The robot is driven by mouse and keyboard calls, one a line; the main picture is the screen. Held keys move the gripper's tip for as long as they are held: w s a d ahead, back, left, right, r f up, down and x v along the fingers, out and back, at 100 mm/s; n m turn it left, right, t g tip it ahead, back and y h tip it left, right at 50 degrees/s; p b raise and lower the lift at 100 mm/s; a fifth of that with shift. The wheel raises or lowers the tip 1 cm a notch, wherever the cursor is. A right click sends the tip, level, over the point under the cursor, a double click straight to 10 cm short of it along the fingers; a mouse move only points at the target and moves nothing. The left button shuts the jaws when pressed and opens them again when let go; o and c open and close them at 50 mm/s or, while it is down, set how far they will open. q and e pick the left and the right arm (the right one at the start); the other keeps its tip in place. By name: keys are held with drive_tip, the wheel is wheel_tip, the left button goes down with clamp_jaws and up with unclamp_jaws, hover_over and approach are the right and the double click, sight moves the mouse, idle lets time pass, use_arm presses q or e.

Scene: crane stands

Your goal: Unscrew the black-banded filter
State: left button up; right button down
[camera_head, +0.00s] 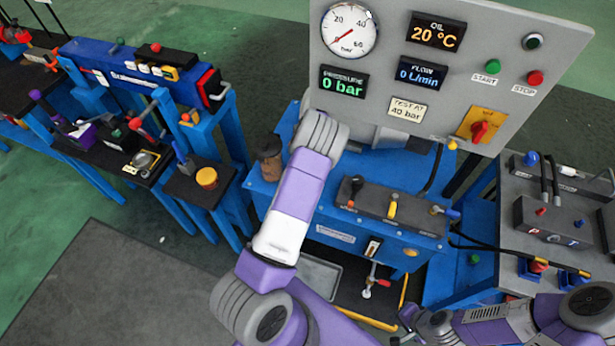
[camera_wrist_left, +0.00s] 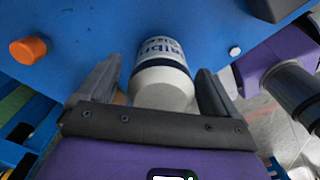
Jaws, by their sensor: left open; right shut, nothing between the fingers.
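A white canister filter (camera_wrist_left: 163,88) with a dark band and blue lettering hangs against a blue surface in the left wrist view. My left gripper (camera_wrist_left: 157,70) is open, with one finger on each side of the filter. Small gaps seem to show beside it; contact is unclear. In the head view my left arm reaches over the blue test stand (camera_head: 335,237), and its gripper and the filter are hidden. My right gripper (camera_head: 408,326) is shut and empty near the lower right, in front of the stand, partly lost among dark parts.
A grey gauge panel (camera_head: 475,25) stands behind the blue stand. A grey control box with levers (camera_head: 390,208) sits on its top. A hose console (camera_head: 510,240) is at right, a blue tool bench (camera_head: 130,75) at left. In the wrist view an orange knob (camera_wrist_left: 28,50) protrudes beside the filter.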

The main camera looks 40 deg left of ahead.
use_arm(q)
drive_tip(key=shift+c, duration=0.7)
